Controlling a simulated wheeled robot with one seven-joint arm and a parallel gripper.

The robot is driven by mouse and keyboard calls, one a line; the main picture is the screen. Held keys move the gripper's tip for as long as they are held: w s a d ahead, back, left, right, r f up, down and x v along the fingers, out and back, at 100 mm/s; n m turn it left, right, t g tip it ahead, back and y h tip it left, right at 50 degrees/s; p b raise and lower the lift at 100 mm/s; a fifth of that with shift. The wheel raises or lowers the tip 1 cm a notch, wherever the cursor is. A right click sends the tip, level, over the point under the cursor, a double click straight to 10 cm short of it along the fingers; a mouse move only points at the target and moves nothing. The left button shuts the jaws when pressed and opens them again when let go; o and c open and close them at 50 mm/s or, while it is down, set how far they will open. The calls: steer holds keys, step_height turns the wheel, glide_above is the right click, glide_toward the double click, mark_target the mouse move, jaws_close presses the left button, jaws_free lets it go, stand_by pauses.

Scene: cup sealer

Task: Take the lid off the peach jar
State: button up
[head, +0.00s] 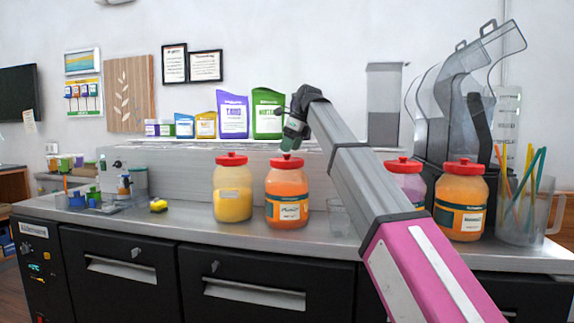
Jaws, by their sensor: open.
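Several jars with red lids stand on the metal counter. Below my gripper is an orange jar (287,208) with a dark green and white label. Its red lid (287,163) is on. Another orange jar (461,192) with a green and white label and a red lid (463,168) stands at the right. The labels are too small to read, so I cannot tell which is peach. My gripper (288,146) is open and points down just above the lid of the middle orange jar. The fingers are small and partly hidden by the wrist.
A yellow jar (232,202) stands close left of the middle orange jar. A pinkish jar (407,181) is partly behind my arm. A clear pitcher with straws (523,205) stands at the far right.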

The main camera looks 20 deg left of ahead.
steer(key=shift+x, duration=1.1)
steer(key=c, duration=1)
